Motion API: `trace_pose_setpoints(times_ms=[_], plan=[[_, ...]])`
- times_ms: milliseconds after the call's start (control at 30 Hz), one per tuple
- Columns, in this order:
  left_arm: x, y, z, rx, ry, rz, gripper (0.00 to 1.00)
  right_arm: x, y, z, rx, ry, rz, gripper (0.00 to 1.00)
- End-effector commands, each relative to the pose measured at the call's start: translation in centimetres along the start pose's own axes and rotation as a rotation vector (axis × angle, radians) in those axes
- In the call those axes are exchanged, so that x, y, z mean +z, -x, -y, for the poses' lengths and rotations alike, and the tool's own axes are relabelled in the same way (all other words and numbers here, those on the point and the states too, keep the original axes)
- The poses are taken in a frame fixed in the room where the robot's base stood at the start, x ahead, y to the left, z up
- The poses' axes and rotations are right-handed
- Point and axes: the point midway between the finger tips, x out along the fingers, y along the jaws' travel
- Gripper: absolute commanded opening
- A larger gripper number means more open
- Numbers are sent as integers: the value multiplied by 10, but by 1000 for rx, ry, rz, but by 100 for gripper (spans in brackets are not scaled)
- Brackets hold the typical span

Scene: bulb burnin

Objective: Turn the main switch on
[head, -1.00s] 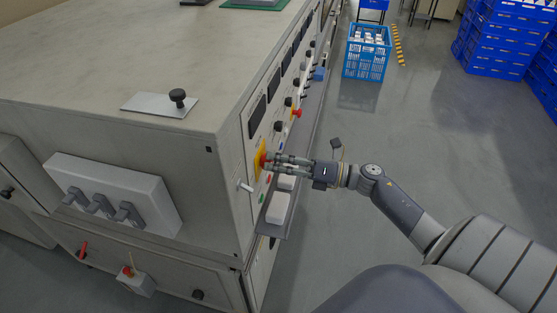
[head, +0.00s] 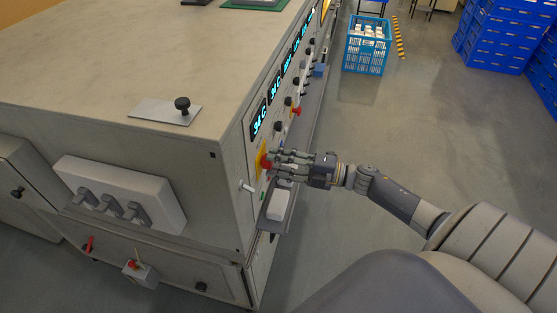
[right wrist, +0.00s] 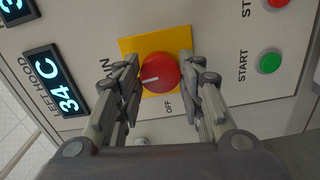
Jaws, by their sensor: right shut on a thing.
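The main switch is a red round knob (right wrist: 160,73) on a yellow plate (right wrist: 156,43), labelled MAIN and OFF, in the right wrist view. Its white pointer line no longer lines up with the OFF label; it points toward the MAIN side. In the head view the red knob (head: 265,161) sits on the machine's front panel. My right gripper (right wrist: 162,72) is shut on the knob, one finger on each side; it also shows in the head view (head: 272,162). The displays on the panel (head: 259,117) are lit, one reading 34 C. My left gripper is not in view.
Green START button (right wrist: 269,62) and a red button are beside the switch. A blue crate (head: 366,55) stands on the floor behind. The floor right of my arm is clear.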

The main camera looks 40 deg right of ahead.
Motion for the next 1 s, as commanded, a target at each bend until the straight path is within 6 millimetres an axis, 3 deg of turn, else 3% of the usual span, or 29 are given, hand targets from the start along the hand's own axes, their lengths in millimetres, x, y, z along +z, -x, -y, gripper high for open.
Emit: trace_pose_setpoints(times_ms=[300,800,833,900,1000], plan=[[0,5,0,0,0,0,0,0,0,0,-1,-99,0,12],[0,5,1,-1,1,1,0,0,0,0,0,-115,1,12],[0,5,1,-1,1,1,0,0,0,0,0,-115,1,42],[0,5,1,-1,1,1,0,0,0,0,0,-115,1,56],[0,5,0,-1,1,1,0,0,0,0,0,-114,0,56]])
